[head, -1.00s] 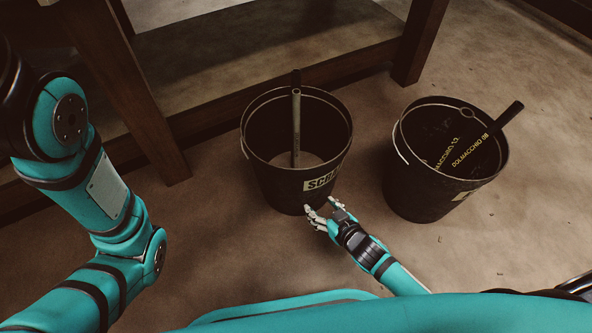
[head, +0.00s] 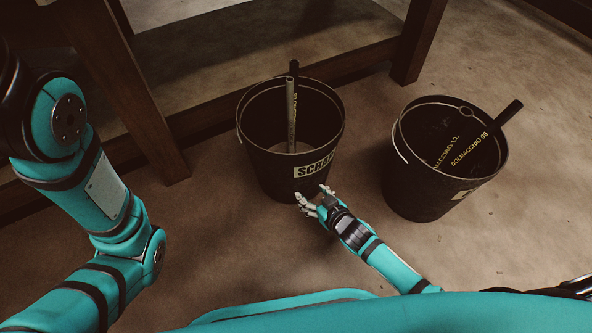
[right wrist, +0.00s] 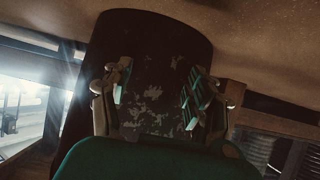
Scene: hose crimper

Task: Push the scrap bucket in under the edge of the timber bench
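The scrap bucket (head: 272,168), black with a cream SCRAP label, stands upright on the floor in front of the timber bench (head: 130,95). In the head view its far rim overlaps the bench's low rail. Two hose pieces (head: 291,115) stick up inside it. My right gripper (head: 312,195) is open at the bucket's near lower side, below the label. In the right wrist view the bucket's scuffed dark wall (right wrist: 155,65) fills the space between and beyond the spread fingers (right wrist: 160,90); exact contact is hard to tell. My left arm shows at the left; its gripper is out of view.
A second black bucket (head: 420,190) with labelled hose pieces stands to the right, with a narrow floor gap between the buckets. Bench legs stand left and right (head: 418,40) of the scrap bucket. The brown floor (head: 220,225) to the bucket's left is clear.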

